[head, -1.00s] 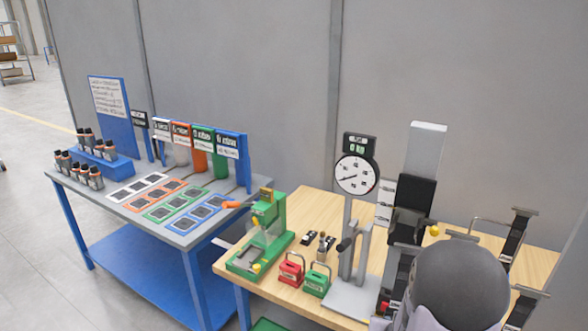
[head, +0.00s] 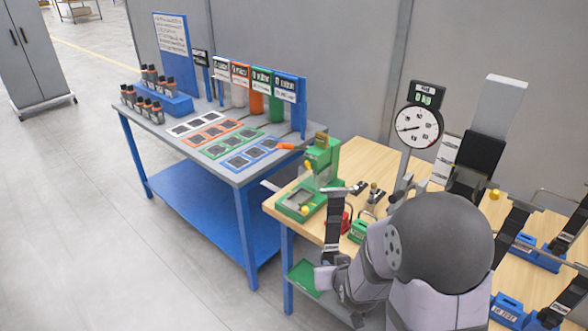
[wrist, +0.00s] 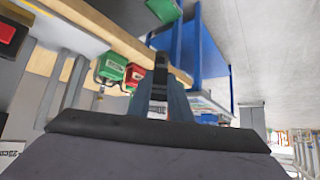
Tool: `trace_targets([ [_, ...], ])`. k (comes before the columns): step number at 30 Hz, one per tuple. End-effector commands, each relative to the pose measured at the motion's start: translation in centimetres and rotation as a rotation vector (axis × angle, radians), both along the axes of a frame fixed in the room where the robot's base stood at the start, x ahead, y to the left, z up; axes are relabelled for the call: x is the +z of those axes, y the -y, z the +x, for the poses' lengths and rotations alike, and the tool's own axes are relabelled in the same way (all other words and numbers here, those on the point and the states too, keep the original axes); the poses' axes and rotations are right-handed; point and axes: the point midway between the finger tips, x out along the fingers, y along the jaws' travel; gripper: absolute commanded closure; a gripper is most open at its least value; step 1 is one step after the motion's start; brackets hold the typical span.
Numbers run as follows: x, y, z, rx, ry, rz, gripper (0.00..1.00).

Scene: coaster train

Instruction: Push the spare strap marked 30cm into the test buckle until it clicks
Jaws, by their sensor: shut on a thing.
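In the wrist view, my gripper (wrist: 170,105) is shut on the strap (wrist: 165,65), which carries a small white label (wrist: 158,107). The label is too small to read, so I cannot tell whether it says 30cm. The strap is in the air, apart from the fixtures. I cannot make out the test buckle for certain; my arm hides part of the gauge stand, whose dial (head: 418,128) shows under a 0 kg display.
A green fixture (head: 318,165) stands at the wooden bench's left end. Red (head: 345,222) and green (head: 358,231) handled blocks are close behind the strap. Dark straps (head: 515,225) with blue bases stand at right. A blue-framed table (head: 120,112) is at left; open floor lies in front.

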Motion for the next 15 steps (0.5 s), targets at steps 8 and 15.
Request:
trace_targets([
  [8,1.1,2.8,0.3,-0.088,0.006,0.001,1.0],
  [15,3.6,10.0,-0.6,-0.326,0.007,0.002,1.0],
])
